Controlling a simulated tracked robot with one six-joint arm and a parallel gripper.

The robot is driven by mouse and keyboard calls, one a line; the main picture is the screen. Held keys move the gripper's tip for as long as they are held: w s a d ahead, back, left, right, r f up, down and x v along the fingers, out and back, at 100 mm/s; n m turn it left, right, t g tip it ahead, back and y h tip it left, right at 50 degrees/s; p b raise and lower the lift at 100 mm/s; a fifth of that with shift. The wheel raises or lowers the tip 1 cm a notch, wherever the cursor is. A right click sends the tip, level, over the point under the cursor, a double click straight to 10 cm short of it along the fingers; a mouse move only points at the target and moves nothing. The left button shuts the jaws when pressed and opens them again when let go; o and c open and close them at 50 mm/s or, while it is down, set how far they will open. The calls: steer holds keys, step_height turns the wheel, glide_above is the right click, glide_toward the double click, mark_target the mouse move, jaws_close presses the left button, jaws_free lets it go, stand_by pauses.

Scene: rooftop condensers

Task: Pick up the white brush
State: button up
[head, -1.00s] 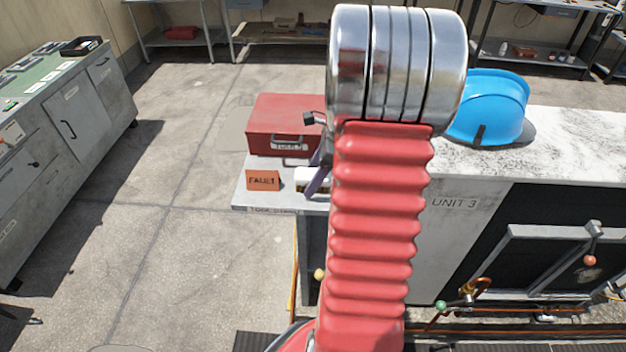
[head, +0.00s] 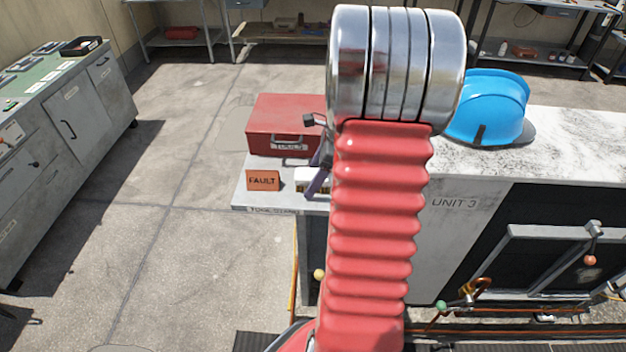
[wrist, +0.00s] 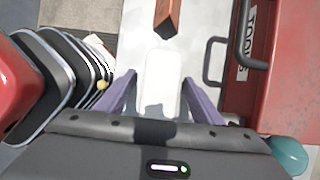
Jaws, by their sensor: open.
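The white brush (head: 312,174) lies on the grey tool stand (head: 243,194), just right of the orange FAULT block. My arm hides its right part in the head view. In the wrist view the white brush (wrist: 160,75) is a pale, rounded, oblong shape running lengthwise between my two purple fingers. My gripper (wrist: 159,82) is open, one finger on each side of the brush, with a gap on both sides. In the head view a purple finger of my gripper shows beside the brush. I cannot tell the exact height of the fingertips.
A red toolbox (head: 285,125) stands close behind the brush; its handle side is near my right finger in the wrist view (wrist: 290,70). The FAULT block (head: 263,180) is just beyond the brush's end. A blue helmet (head: 487,108) rests on the unit at right.

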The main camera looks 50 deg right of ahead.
mark_target(313, 173)
steer(key=shift+c, duration=0.2)
steer(key=c, duration=1.1)
steer(key=shift+r, duration=0.15)
steer(key=shift+c, duration=0.2)
step_height(313, 173, up, 10)
steer(key=shift+r, duration=0.15)
steer(key=o, duration=0.5)
steer(key=shift+c, duration=0.2)
steer(key=c, duration=0.5)
